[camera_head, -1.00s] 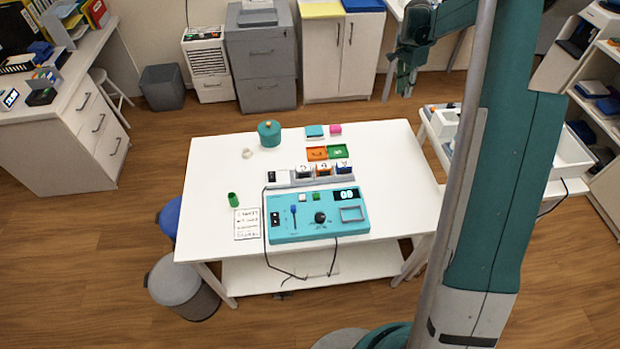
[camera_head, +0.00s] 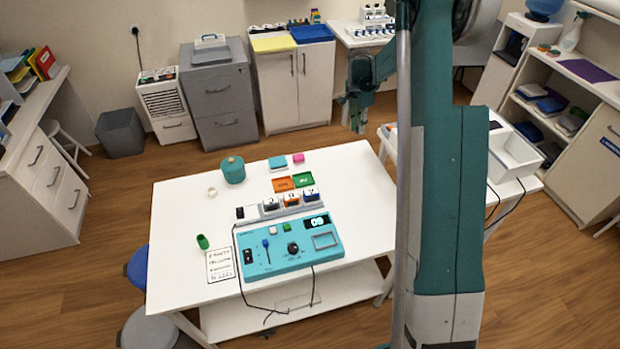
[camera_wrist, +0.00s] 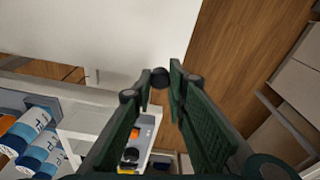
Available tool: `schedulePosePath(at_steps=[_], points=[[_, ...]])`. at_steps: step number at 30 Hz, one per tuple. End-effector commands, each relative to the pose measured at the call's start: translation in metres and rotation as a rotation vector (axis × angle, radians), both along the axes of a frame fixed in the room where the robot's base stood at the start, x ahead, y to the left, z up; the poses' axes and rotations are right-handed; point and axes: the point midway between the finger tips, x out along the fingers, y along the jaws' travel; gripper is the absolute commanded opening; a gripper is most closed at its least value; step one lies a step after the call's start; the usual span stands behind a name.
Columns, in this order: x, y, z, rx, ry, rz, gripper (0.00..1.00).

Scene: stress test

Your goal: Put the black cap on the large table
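My gripper (camera_head: 357,128) hangs fingers down beyond the far right corner of the large white table (camera_head: 180,220) in the head view. In the wrist view, my gripper (camera_wrist: 159,82) has its fingers drawn together, with a small round black piece, apparently the black cap (camera_wrist: 160,78), between the tips. The cap is too small to make out in the head view. I see no black cap lying on the large table.
The table holds a teal control box (camera_head: 290,245), a teal round pot (camera_head: 232,170), a green cup (camera_head: 202,241), a printed card (camera_head: 221,266) and small coloured trays (camera_head: 303,180). Its left part and far right corner are bare. A white side table (camera_head: 520,155) stands right.

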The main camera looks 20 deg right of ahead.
Motion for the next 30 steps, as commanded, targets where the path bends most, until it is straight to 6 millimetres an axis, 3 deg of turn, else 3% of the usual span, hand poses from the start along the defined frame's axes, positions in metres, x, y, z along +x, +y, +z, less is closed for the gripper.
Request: schedulePosePath(at_steps=[5, 18, 30], points=[[0.0, 0.0, -0.01, 0.0, 0.0, 0.0, 0.11], [0.0, 0.0, -0.061, 0.0, 0.0, 0.0, 0.11], [0.0, 0.0, -0.064, 0.0, 0.0, 0.0, 0.11]])
